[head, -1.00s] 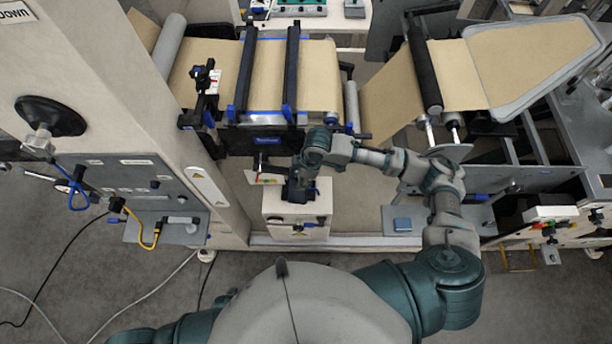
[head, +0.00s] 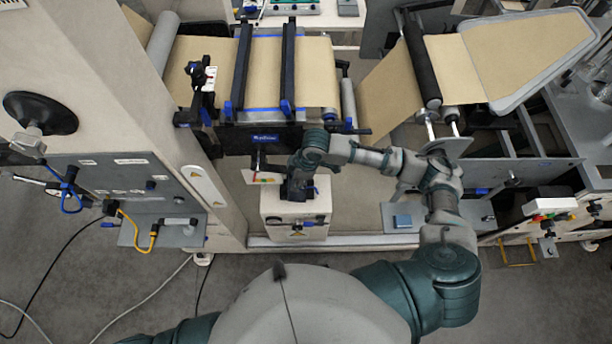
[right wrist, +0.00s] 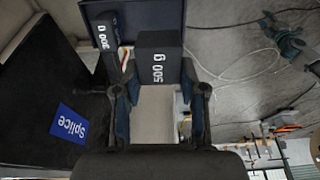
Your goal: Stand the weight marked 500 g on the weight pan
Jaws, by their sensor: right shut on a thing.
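The dark block marked 500 g (right wrist: 158,62) is between the fingers of my right gripper (right wrist: 159,88) in the right wrist view, its lettering facing the camera. The gripper is shut on it. A second dark weight (right wrist: 103,45), its marking partly cut off, stands to the left and apart from it. In the head view my right gripper (head: 298,186) is over the cream box below the web table, and its own wrist hides most of the block. I cannot pick out the weight pan with certainty. My left gripper is out of view.
A dark panel with a blue Splice label (right wrist: 69,123) is close on the left in the wrist view.

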